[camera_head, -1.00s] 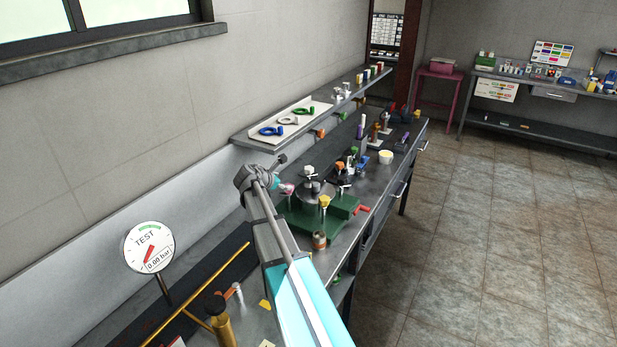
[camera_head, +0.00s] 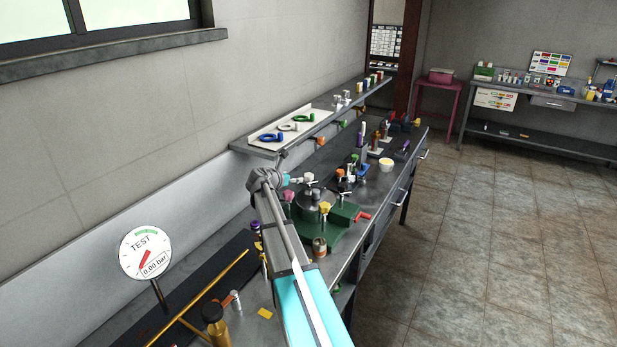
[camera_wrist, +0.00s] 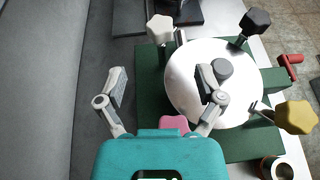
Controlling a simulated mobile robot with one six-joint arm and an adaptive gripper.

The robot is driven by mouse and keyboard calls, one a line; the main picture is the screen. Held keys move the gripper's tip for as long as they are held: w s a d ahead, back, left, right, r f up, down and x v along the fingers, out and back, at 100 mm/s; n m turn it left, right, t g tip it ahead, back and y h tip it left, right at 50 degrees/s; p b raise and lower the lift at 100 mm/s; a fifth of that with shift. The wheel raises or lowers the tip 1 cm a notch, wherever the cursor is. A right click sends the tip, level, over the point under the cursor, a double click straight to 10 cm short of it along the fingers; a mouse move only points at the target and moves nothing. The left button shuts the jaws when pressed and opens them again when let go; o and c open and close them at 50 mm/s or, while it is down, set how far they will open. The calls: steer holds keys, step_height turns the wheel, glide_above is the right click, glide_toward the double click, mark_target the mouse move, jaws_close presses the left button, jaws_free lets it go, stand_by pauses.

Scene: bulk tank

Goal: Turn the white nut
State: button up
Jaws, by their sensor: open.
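The white nut (camera_wrist: 160,28) is a star-shaped knob at the upper left edge of the round metal lid (camera_wrist: 183,80). The lid sits on a green base (camera_wrist: 151,92), shown also in the head view (camera_head: 318,240). My gripper (camera_wrist: 166,84) is open and empty in the wrist view. Its fingers are spread, one left of the lid and one over it, with the white nut ahead of and apart from them. In the head view my gripper (camera_head: 298,181) is near the white nut (camera_head: 308,176); its fingers are too small to read there.
Around the lid stand a black nut (camera_wrist: 255,22), a yellow nut (camera_wrist: 297,117) and a pink nut (camera_wrist: 173,124), partly hidden by my gripper. A red handle (camera_wrist: 291,61) juts out at right. A wall shelf (camera_head: 262,148) runs above the bench; a gauge (camera_head: 145,250) stands at left.

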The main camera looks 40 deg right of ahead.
mark_target(308, 175)
steer(key=b+x, duration=0.4)
steer(key=x, duration=0.7)
steer(key=shift+d+f, duration=0.15)
steer(key=c, duration=1.2)
steer(key=shift+o, duration=0.2)
